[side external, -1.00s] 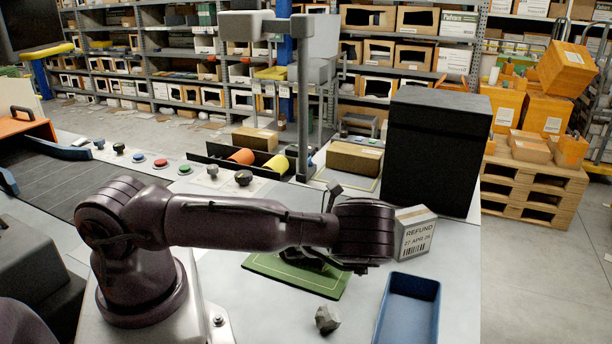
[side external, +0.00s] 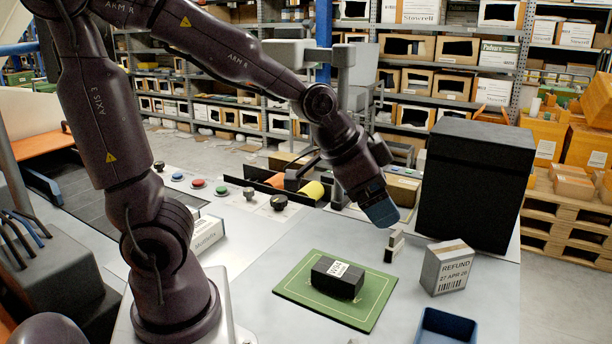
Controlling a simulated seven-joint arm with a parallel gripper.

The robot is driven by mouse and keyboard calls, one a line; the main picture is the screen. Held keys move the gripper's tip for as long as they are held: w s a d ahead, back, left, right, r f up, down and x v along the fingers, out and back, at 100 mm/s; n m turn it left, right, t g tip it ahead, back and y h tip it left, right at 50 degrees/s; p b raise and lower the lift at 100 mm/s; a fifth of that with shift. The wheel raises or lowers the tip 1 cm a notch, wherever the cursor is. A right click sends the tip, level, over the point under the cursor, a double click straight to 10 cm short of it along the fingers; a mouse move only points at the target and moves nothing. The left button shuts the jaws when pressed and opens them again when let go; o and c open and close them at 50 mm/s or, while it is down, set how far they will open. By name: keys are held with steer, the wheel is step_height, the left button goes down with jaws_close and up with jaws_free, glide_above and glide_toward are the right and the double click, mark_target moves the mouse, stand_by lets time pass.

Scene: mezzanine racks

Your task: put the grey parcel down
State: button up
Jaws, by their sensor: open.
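A light grey parcel (side external: 445,270) labelled REFUND stands upright on the pale worktop, right of the green mat (side external: 294,286). A dark, near-black parcel (side external: 337,280) with a white label lies on the mat. My gripper (side external: 391,252) is open, with nothing seen between its pale fingers. It hangs up and to the right of the dark parcel and left of the grey one, apart from both in the picture. Its height above the worktop is hard to judge.
A tall black box (side external: 475,185) stands behind the grey parcel. A blue tray (side external: 446,326) is in front, cut by the frame's lower edge. A brown carton (side external: 402,189) and orange and yellow rolls (side external: 313,190) are behind. A white box (side external: 207,235) lies left.

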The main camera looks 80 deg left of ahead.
steer(key=s+d+r+n+g, duration=0.1)
steer(key=s+r+n, duration=0.2)
steer(key=s, duration=0.8)
steer(key=shift+s+r, duration=0.15)
steer(key=shift+r, duration=0.65)
